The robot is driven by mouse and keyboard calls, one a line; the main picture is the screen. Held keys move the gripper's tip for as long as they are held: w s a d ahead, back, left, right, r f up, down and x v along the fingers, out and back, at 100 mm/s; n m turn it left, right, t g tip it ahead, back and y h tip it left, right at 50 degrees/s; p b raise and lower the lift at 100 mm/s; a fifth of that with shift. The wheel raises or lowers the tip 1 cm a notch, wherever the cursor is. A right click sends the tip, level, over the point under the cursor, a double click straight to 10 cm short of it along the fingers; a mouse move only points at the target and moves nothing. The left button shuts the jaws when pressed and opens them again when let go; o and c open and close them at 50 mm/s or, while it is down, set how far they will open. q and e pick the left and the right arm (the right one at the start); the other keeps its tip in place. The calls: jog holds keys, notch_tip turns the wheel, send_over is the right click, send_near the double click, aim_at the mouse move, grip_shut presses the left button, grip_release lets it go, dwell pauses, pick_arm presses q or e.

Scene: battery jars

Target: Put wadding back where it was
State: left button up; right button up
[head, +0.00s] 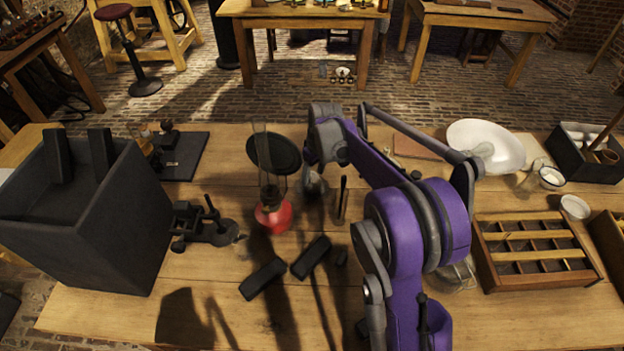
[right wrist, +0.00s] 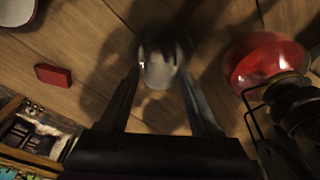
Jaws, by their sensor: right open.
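My right gripper (head: 314,182) reaches down over the middle of the table, just right of a red-based oil lamp (head: 272,216). In the right wrist view my right gripper (right wrist: 159,76) is open, its two fingers apart. A blurred, pale grey-white rounded thing (right wrist: 161,62) lies between and just beyond the fingertips. I cannot tell whether it is the wadding or whether the fingers touch it. The lamp's red base (right wrist: 262,60) is close to the right finger. No wadding can be made out for certain in the head view. My left gripper is not in view.
Two black blocks (head: 263,278) lie in front of the lamp. A large dark box (head: 110,225) stands at left, beside a black device (head: 205,226). A compartmented wooden tray (head: 535,251) and a white basin (head: 487,146) are at right. The front middle is partly clear.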

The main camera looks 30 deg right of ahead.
aim_at(316, 180)
jog(key=r, duration=0.2)
jog(key=s+r, duration=0.1)
jog(key=r, duration=0.4)
jog(key=shift+s+d+r, duration=0.15)
jog(key=shift+d+r, duration=0.05)
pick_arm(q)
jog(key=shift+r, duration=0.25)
pick_arm(e)
jog(key=shift+f, duration=0.1)
